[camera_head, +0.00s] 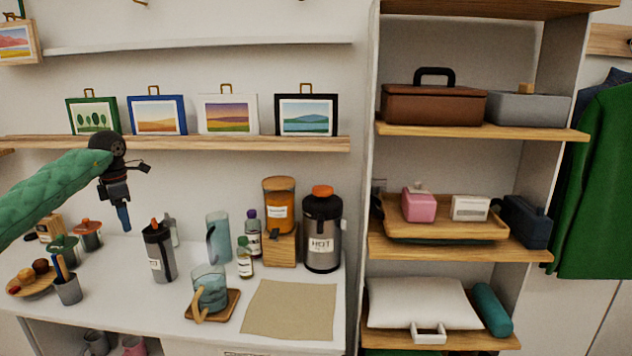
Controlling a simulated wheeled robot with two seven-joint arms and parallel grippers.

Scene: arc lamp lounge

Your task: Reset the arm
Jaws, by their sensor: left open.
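My left arm comes in from the left in a green quilted sleeve. My left gripper (124,218) hangs from its black wrist and points down, above the white counter (125,305). It is open and I see nothing between its fingers. The gripper is left of the dark tumbler (159,252) and appears apart from the things below it. My right gripper does not show in this view.
Bottles, a HOT flask (321,230) and a glass mug (209,289) stand on the counter. A beige mat (290,310) lies bare. A wooden shelf (190,144) with framed pictures runs behind my arm. A shelf unit (362,200) stands at right.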

